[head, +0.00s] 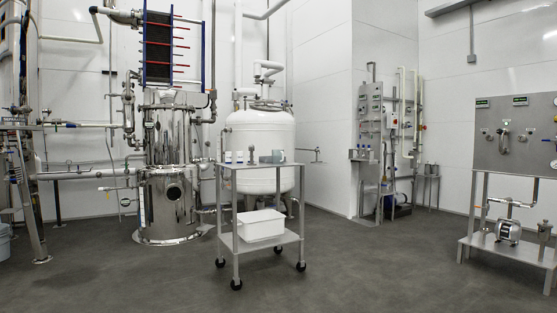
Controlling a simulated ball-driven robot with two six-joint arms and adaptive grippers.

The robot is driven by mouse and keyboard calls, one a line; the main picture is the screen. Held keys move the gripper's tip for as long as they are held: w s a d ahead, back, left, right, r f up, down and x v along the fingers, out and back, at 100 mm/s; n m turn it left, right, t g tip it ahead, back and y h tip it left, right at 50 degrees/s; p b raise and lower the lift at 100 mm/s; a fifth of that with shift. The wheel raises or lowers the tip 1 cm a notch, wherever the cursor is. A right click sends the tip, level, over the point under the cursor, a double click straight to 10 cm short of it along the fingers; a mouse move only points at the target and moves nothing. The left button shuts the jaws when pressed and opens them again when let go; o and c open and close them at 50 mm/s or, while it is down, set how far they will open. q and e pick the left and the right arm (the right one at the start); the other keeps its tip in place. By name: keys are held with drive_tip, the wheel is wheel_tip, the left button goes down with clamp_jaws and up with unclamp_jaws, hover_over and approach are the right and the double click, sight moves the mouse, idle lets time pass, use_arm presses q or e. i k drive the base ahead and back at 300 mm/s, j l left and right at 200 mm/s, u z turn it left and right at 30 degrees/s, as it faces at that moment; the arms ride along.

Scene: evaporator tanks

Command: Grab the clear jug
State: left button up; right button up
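A metal cart (262,169) on casters stands near the middle of the head view, in front of the white tank. Neither of my grippers is in view.
A white tub (260,224) sits on the cart's lower shelf. Behind are a white tank (262,135) and a steel evaporator column (168,200). A panel stand with a pump (508,230) is at right. The grey floor in front of the cart is clear.

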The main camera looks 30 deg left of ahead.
sight(277, 155)
drive_tip(key=i+u, duration=0.45)
drive_tip(key=i, duration=2.6)
drive_tip(key=i+l+u, duration=0.1)
drive_tip(key=i+u, duration=0.15)
drive_tip(key=i, duration=0.2)
drive_tip(key=i+l+u, duration=0.15)
drive_tip(key=i+u, duration=0.15)
drive_tip(key=i, duration=0.15)
drive_tip(key=i+l+u, duration=0.25)
drive_tip(key=i, duration=0.15)
